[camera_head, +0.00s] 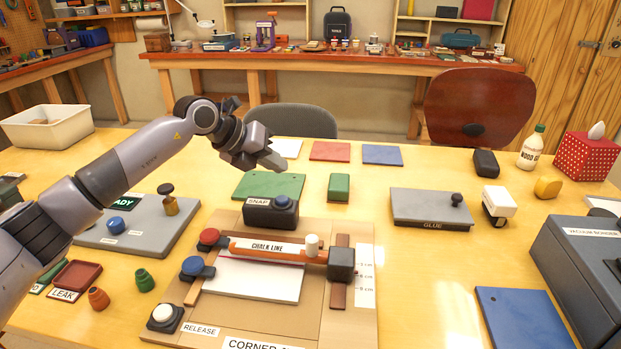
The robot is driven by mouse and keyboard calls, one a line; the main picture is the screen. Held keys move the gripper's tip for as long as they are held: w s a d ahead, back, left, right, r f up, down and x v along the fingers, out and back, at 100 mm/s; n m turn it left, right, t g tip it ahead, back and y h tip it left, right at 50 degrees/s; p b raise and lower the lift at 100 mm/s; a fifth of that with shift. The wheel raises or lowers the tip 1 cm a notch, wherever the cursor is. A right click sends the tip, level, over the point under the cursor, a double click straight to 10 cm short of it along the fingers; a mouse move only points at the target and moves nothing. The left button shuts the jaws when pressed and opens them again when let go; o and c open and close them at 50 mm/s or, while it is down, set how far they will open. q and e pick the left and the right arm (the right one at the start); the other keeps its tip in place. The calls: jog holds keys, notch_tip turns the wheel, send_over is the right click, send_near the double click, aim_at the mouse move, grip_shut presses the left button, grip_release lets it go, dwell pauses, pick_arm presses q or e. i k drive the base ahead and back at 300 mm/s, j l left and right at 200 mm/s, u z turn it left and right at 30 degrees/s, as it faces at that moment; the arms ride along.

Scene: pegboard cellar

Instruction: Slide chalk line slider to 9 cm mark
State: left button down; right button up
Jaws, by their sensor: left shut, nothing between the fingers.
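The chalk line slider (341,263) is a dark block at the right end of an orange bar labelled CHALK LINE (268,249). It sits on a brown rail (337,296) running front to back. A white scale strip (365,275) with several cm marks stands right of the rail. The block is level with the far mark; the numbers are hard to read. A white knob (312,245) stands on the bar near the block. My left gripper (268,162) is shut and empty, above and behind the board, apart from the slider. My right gripper is not in view.
The wooden fixture board (318,325) also carries a black SNAP block (270,212), red (209,237) and blue (192,266) knobs, a white button (163,315) and white paper (254,278). A grey GLUE plate (431,208) lies to the right. The table between them is clear.

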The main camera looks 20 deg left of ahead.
aim_at(340, 261)
jog(key=k, duration=1)
